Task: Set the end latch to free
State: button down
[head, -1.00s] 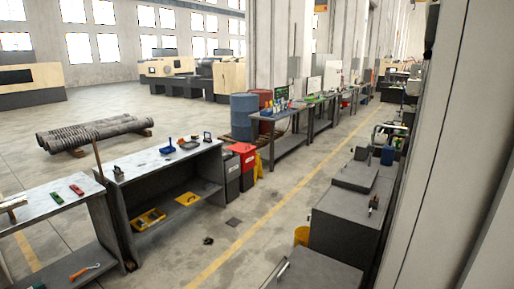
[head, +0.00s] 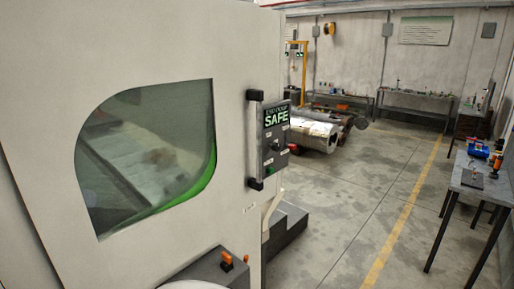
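I cannot tell which part is the end latch. A large pale machine door (head: 60,70) with a rounded dark window (head: 150,150) fills the left of the head view. At its right edge is a vertical black-ended handle (head: 255,140). Beside the handle, a dark control box (head: 275,155) has a sign reading "SAFE" in green and a small knob or switch below it. A pale slanted bar (head: 270,212) shows below the box. Small orange parts (head: 227,260) stand on a dark block at the bottom. My gripper is not in view.
The grey concrete floor (head: 340,220) is open to the right of the machine, with a yellow line (head: 395,230). A table (head: 478,182) with blue and orange items stands at the right. Metal cylinders (head: 315,132) and benches (head: 415,105) are farther back.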

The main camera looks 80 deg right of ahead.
aim_at(291, 147)
jog(key=z, duration=1.45)
jog(key=l+z, duration=0.1)
jog(key=z, duration=0.35)
jog(key=i+z, duration=0.15)
jog(key=z, duration=0.3)
jog(key=i+z, duration=0.1)
jog(key=z, duration=0.35)
jog(key=i+z, duration=0.1)
jog(key=z, duration=0.35)
